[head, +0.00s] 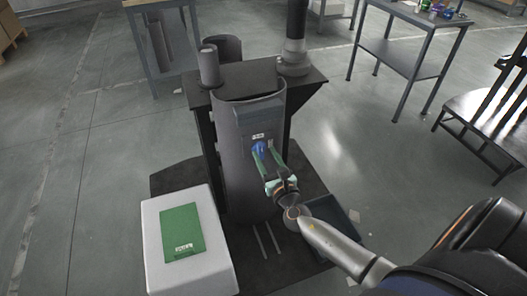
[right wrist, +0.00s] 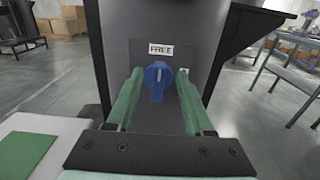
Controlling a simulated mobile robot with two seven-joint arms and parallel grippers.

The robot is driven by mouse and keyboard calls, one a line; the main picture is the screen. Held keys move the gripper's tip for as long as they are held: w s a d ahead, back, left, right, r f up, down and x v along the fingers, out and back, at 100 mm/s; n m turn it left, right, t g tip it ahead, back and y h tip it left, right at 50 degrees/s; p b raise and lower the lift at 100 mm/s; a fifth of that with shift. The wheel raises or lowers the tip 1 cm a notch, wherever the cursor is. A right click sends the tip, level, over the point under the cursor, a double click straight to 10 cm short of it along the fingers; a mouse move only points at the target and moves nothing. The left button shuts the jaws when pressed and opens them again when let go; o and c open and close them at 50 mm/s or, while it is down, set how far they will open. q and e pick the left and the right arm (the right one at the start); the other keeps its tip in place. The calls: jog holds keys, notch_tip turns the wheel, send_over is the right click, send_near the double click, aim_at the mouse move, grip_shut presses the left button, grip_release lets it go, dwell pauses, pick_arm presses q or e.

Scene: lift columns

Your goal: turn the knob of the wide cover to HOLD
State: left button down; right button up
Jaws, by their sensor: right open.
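The wide cover (head: 236,185) is a dark grey curved shell on the front of the column. It carries a blue knob (head: 259,147), also seen in the right wrist view (right wrist: 158,82). The knob's white mark points up toward a plate reading FREE (right wrist: 160,49). A small pale label (right wrist: 183,70) beside the knob is mostly hidden by a finger, and I cannot read it. My right gripper (right wrist: 158,90) is open, its green fingers on either side of the knob. Gaps show between fingers and knob in the right wrist view. My left gripper is not in view.
A white block (head: 158,240) with a green panel (head: 183,232) stands at the left front. A dark tray (head: 337,216) sits low at the right, below my arm. Workbenches (head: 405,65) and a bench (head: 487,125) stand farther off.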

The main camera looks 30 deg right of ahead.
jog(key=shift+x, duration=1.1)
grip_shut()
